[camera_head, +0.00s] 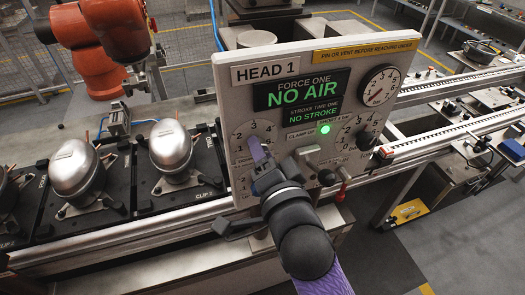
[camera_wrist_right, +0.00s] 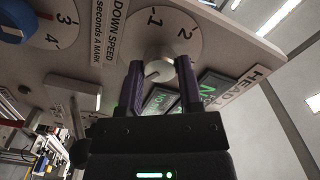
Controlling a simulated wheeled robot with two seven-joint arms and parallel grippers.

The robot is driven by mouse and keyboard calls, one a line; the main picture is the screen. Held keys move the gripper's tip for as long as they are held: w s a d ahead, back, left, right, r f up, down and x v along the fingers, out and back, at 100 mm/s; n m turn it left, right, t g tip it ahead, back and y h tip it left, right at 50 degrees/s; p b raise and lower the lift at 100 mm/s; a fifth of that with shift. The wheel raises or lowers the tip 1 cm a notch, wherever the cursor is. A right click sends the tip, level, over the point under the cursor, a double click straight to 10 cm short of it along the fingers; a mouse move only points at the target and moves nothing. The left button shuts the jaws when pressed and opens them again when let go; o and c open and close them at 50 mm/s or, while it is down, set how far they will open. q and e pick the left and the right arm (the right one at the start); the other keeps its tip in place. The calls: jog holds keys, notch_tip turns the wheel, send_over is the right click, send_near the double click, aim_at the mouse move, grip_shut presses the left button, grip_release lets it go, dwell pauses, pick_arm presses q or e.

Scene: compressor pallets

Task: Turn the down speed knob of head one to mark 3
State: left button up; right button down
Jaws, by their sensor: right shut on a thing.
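The head one panel (camera_head: 290,70) stands upright in the middle of the head view, with "HEAD 1" at its top left. My right gripper (camera_head: 257,147) is at the panel's left dial (camera_head: 238,132), its purple fingers covering the knob there. In the right wrist view, the pale round knob (camera_wrist_right: 158,72) sits between the two fingertips of my right gripper (camera_wrist_right: 161,80), which are shut on it. Its dial (camera_wrist_right: 181,25) shows marks 1 and 2 clear of the fingers. The label "DOWN SPEED" (camera_wrist_right: 112,38) lies beside this dial. I cannot tell which mark the knob points at.
A blue knob (camera_wrist_right: 14,20) on a second dial is beyond the label. The panel also bears a gauge (camera_head: 379,86), a black knob (camera_head: 366,141), a lit green lamp (camera_head: 325,128) and a "NO AIR" screen (camera_head: 285,84). Silver compressors (camera_head: 171,147) stand on pallets at left.

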jog(key=n+p, duration=0.8)
jog(key=n, duration=1.5)
jog(key=shift+a+n+p, duration=0.1)
jog(key=shift+n+p, duration=0.2)
jog(key=shift+p, duration=0.1)
dwell(0.5)
jog(key=shift+c, duration=1.3)
grip_release()
